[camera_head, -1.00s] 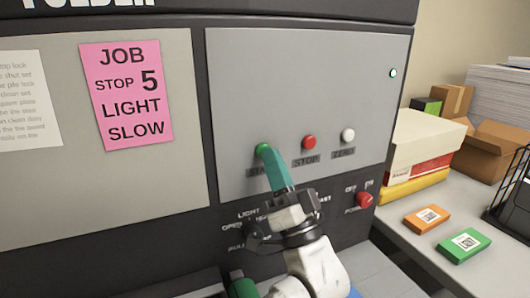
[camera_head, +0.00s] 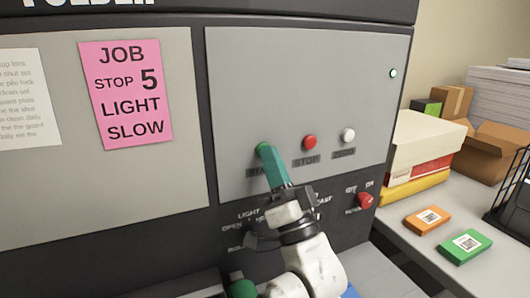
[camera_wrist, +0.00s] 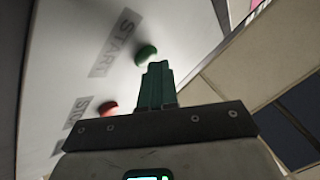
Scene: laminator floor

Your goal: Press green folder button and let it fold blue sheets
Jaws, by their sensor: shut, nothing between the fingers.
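The green button (camera_wrist: 146,54), labelled START, is on the grey front panel (camera_head: 300,80) of the folder. In the head view it is mostly hidden behind my fingertips. My gripper (camera_head: 266,152) is shut and empty, its green fingers pointing up at the button. In the wrist view my gripper's fingertips (camera_wrist: 158,68) are right at the button's lower edge; I cannot tell whether they touch or press it.
A red STOP button (camera_head: 309,142) and a white button (camera_head: 348,135) sit to the right. A red switch (camera_head: 364,201) is below. A pink job note (camera_head: 126,95) hangs left. Boxes (camera_head: 420,150) and orange and green packs (camera_head: 464,246) lie on the right table.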

